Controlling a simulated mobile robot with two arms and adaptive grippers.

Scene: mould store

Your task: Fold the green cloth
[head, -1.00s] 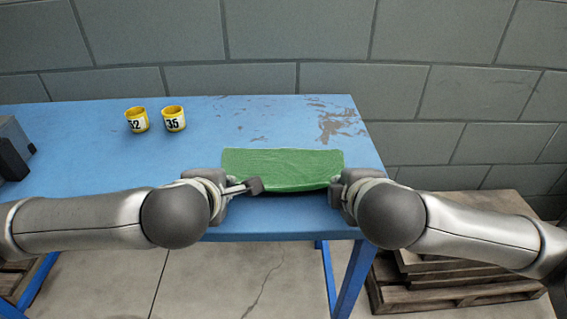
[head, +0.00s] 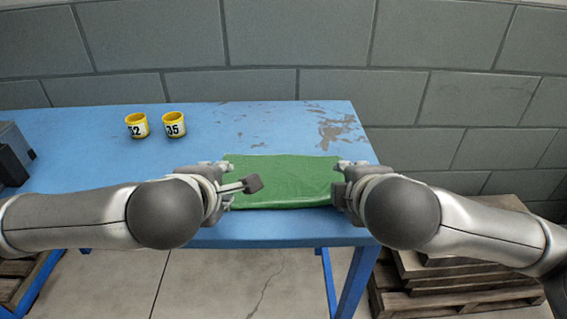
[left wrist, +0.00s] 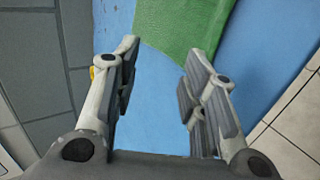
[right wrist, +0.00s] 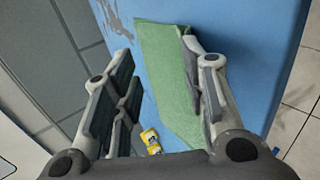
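The green cloth (head: 285,182) lies as a wide, nearly flat rectangle at the front right of the blue table; I cannot tell its number of layers. My left gripper (head: 238,174) is at its left end, with fingers apart and nothing held. In the left wrist view the cloth (left wrist: 185,25) shows just beyond the open fingertips (left wrist: 163,50). My right gripper (head: 340,178) is at its right end. In the right wrist view its fingers (right wrist: 158,50) are wide apart, with the cloth (right wrist: 163,70) behind the gap and one finger overlapping its edge.
Two yellow numbered cups (head: 137,125) (head: 174,124) stand at the back of the blue table (head: 90,165). A dark grey device (head: 12,150) is at the left edge. A block wall is behind. Wooden pallets (head: 450,270) lie on the floor at right. The table's middle is clear.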

